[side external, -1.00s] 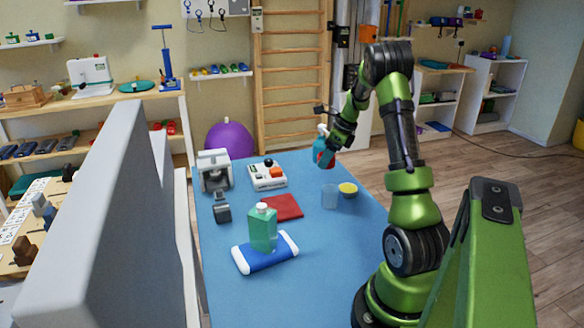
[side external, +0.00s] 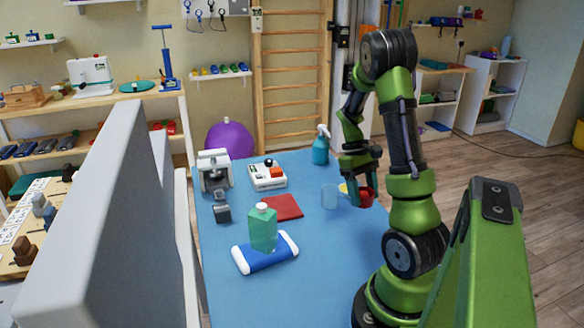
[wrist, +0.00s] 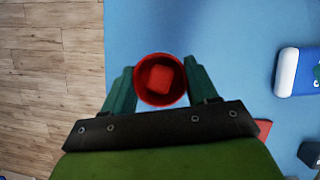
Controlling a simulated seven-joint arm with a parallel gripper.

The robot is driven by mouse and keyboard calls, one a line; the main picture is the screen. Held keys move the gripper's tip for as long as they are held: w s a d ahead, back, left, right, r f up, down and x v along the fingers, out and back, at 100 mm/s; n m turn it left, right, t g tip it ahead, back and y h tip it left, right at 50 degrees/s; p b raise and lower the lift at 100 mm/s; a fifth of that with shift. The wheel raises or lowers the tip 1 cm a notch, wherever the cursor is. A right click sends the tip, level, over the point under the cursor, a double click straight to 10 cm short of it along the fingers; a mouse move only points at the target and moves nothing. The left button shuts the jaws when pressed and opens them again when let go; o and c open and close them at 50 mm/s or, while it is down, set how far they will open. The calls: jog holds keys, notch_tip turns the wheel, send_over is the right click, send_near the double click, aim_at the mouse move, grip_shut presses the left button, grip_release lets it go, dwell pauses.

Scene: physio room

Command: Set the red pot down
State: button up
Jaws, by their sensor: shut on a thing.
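The red pot (side external: 367,198) is between the fingers of my gripper (side external: 364,190), near the right edge of the blue table (side external: 335,255). In the wrist view the round red pot (wrist: 143,98) shows from above, with a smaller red block (wrist: 159,77) inside it. The teal fingers of my gripper (wrist: 161,88) press on it from both sides. The blue table top lies around the pot in that view. I cannot tell whether the pot's base touches the table.
A teal spray bottle (side external: 320,151) stands behind. A green bottle (side external: 263,232), blue pad (side external: 266,258) and red cloth (side external: 283,207) are further left. The front table area is clear.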

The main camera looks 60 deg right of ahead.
aim_at(364, 229)
jog(key=shift+s+a+n+h, duration=0.15)
jog(key=shift+n+h, duration=0.15)
jog(key=shift+n, duration=0.5)
jog(key=shift+f+n, duration=0.3)
jog(key=shift+f, duration=0.05)
notch_tip(364, 229, down, 7)
jog(key=shift+f, duration=0.15)
jog(key=shift+f, duration=0.1)
jog(key=o, duration=1.1)
